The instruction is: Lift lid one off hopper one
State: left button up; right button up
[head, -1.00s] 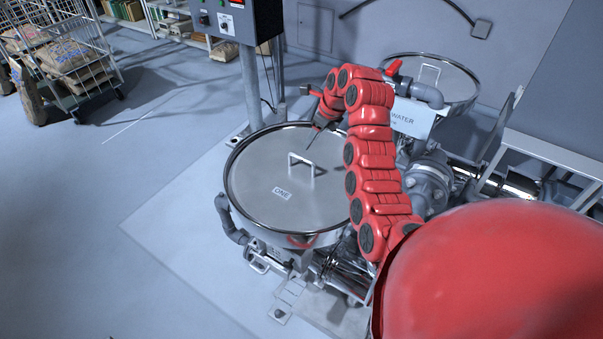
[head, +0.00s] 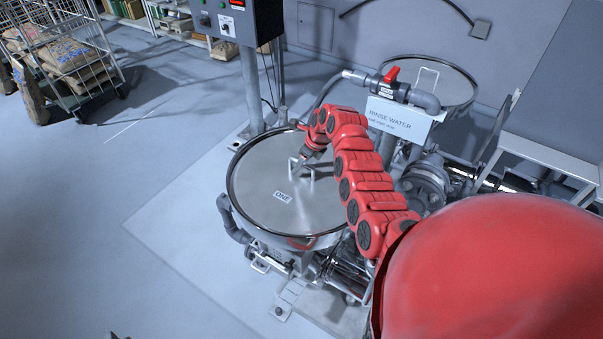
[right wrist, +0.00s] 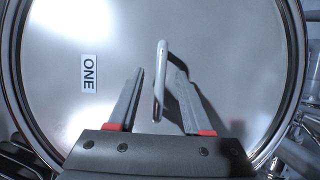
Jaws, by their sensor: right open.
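Lid one (head: 259,196) is a round, shiny metal disc lying flat on hopper one (head: 318,240), with a label reading ONE (head: 282,197). Its upright bar handle (head: 311,175) stands near the middle of the lid. My right gripper (head: 299,169) is at the handle, its fingers pointing down toward the lid. In the right wrist view the handle (right wrist: 161,75) stands between the two open fingers of the gripper (right wrist: 160,85), with a gap visible on each side. The lid (right wrist: 100,40) fills most of that view. My left gripper is not seen.
A rinse water sign (head: 398,118) and a pipe with a red-handled valve (head: 391,75) stand behind my right arm. A second lidded vessel (head: 440,72) is at the back. A control box (head: 232,20) on a post rises behind hopper one.

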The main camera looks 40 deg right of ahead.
grip_shut()
dwell(1.5)
